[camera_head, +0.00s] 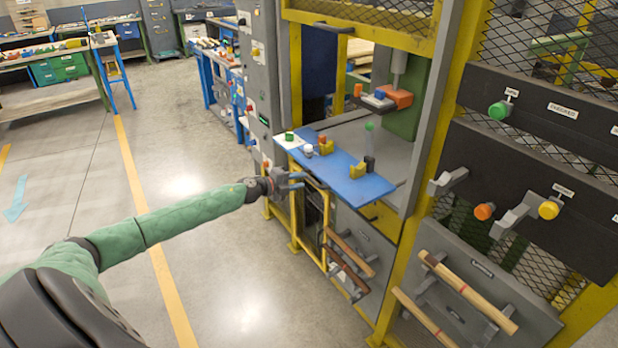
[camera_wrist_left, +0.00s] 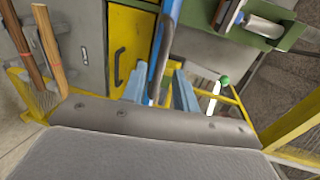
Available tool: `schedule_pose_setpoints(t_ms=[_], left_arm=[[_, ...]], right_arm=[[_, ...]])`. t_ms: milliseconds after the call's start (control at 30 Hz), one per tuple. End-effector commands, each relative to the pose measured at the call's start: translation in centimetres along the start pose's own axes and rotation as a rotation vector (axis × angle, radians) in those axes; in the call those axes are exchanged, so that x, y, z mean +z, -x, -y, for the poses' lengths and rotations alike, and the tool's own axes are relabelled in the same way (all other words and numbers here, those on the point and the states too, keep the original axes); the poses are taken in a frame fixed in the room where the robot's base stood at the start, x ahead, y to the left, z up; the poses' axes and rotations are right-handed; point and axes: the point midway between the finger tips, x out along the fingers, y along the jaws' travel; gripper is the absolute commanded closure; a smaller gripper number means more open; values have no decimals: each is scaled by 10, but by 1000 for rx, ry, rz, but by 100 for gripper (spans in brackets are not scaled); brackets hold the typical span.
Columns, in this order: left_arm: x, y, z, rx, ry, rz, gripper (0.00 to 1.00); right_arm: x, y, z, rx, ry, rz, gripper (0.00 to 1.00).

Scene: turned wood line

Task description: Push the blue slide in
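The blue slide (camera_head: 345,178) is a flat blue plate sticking out of the yellow-framed machine bay, with small yellow, orange and dark fixtures on top. My left gripper (camera_head: 297,181) is at the slide's near left edge. My right gripper is in no view.
A grey control cabinet (camera_head: 262,70) stands just left of the slide. Green (camera_head: 500,110) and yellow (camera_head: 548,209) knobs are on the dark right panels. The floor at left is clear.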

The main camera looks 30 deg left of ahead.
Motion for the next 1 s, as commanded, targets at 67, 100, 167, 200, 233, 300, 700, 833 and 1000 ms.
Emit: schedule_pose_setpoints(t_ms=[67,100,167,200,233,300,700,833,1000], left_arm=[[0,-10,3,-2,1,1,70],[1,-15,4,-3,2,2,70],[1,-22,3,-2,1,2,70],[0,-26,3,-2,1,1,70],[0,-30,3,-2,1,2,70],[1,-36,2,-2,2,3,70],[0,-49,0,0,0,1,70],[1,-49,0,0,0,2,70],[1,-49,0,0,0,2,100]], right_arm=[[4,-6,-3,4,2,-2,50],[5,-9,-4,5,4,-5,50],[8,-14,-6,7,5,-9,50],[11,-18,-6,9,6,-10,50],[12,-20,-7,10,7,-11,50],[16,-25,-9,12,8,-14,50],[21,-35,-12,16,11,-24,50],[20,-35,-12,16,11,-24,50],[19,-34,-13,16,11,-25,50]])
